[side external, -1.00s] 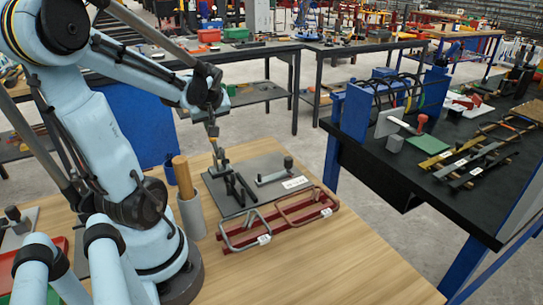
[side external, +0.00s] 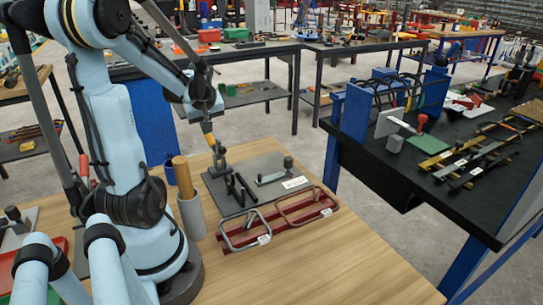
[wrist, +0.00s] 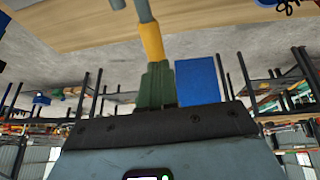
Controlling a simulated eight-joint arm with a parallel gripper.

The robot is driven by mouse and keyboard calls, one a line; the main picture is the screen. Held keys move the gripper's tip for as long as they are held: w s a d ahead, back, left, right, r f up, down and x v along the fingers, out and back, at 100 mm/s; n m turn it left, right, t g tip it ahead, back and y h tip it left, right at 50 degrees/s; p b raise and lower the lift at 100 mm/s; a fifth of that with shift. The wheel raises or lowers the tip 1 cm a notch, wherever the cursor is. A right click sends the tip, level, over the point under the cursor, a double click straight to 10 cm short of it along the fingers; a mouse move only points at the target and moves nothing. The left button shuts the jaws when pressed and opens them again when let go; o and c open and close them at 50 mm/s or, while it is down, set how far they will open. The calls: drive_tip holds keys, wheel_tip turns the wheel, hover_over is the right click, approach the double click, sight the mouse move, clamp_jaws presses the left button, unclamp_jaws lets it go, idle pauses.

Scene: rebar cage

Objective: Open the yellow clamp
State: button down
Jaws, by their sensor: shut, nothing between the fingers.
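The yellow clamp (side external: 209,140) stands on a grey plate (side external: 262,166), with its yellow lever upright and leaning slightly left in the side external view. Its yellow grip also shows in the wrist view (wrist: 152,41), just past my fingertips. My gripper (side external: 207,123) is shut right above the top of the lever; its green fingers (wrist: 155,70) are together in the wrist view. The fingertips meet or overlap the yellow grip in the picture; I cannot tell whether they touch.
A red rack with bent handles (side external: 280,220) lies in front of the plate. A grey cup holding a wooden-handled tool (side external: 191,215) stands to the left. A dark bench (side external: 440,170) is at the right. The front of the wooden table is clear.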

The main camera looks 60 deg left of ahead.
drive_tip(key=shift+a+f, duration=0.2)
idle(0.4)
drive_tip(key=shift+r, duration=0.1)
wheel_tip(320, 180, up, 13)
drive_tip(key=s+d, duration=0.2)
drive_tip(key=w+d+f+m+t+h, duration=0.1)
drive_tip(key=w+d+m+t, duration=0.1)
drive_tip(key=w+d+m, duration=0.4)
drive_tip(key=w+d+f+m+t, duration=0.1)
drive_tip(key=w+d+f+m, duration=0.15)
drive_tip(key=d, duration=0.55)
drive_tip(key=w+d+f+m+t+h, duration=0.1)
drive_tip(key=d+m, duration=0.3)
drive_tip(key=d, duration=0.5)
drive_tip(key=d+f+m+t+h, duration=0.2)
drive_tip(key=d+f+m+h, duration=0.1)
drive_tip(key=d, duration=0.6)
drive_tip(key=shift+w+d+f+m, duration=0.2)
drive_tip(key=shift+w+f+m, duration=0.25)
drive_tip(key=shift+m, duration=0.7)
drive_tip(key=shift+s, duration=0.1)
